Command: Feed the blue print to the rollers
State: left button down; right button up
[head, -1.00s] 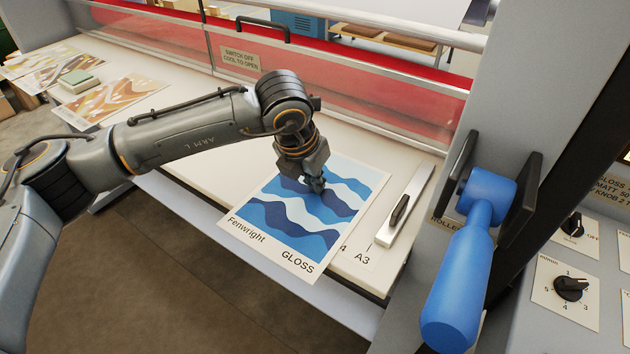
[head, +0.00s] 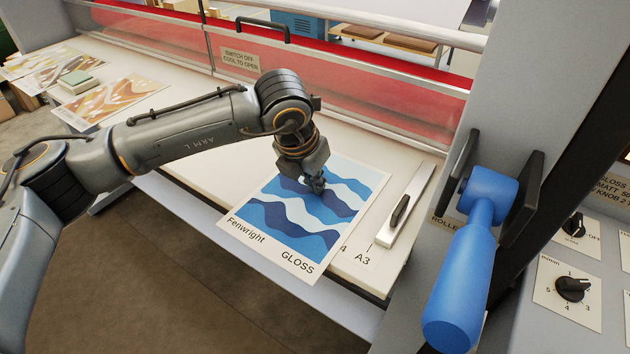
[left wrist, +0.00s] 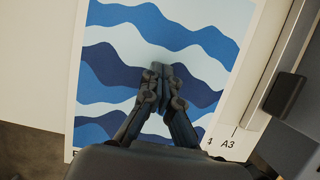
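The blue print (head: 290,232), with blue and white waves and the words "Fenwright" and "GLOSS", lies flat on the feed table (head: 190,178). Its front corner sticks out past the table's front edge. My left gripper (head: 318,188) points down at the middle of the print, fingertips together. In the left wrist view the shut fingers (left wrist: 161,70) are over the print (left wrist: 200,45); I cannot tell whether they touch it. The rollers (head: 340,84) are red, behind a clear guard (head: 292,88) at the back of the table. My right gripper is not in view.
A side guide (head: 404,206) with a black knob lies just right of the print, by the "A3" mark. A blue-handled lever (head: 464,270) stands at the right, near a panel dial (head: 571,288).

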aim_at(336, 169)
pick_arm(q)
jog(key=shift+s+f+b, duration=0.2)
jog(key=shift+f+b, duration=0.2)
dwell(0.8)
jog(key=shift+w+d, duration=0.1)
jog(key=shift+w+d+r, duration=0.1)
jog(key=shift+w, duration=0.05)
jog(key=shift+w+d+r+b, duration=0.1)
jog(key=shift+w+d+b, duration=0.25)
jog(key=shift+w, duration=0.3)
jog(key=shift+w+d, duration=0.1)
jog(key=shift+w, duration=0.1)
jog(key=shift+w+d+r, duration=0.1)
jog(key=shift+w+d, duration=0.3)
jog(key=shift+w, duration=0.3)
jog(key=shift+w+d, duration=0.45)
jog(key=shift+w, duration=0.2)
jog(key=shift+w+d+r, duration=0.1)
jog(key=shift+w+d, duration=0.3)
jog(key=shift+w, duration=0.3)
jog(key=shift+f+b, duration=0.15)
jog(key=shift+b, duration=0.25)
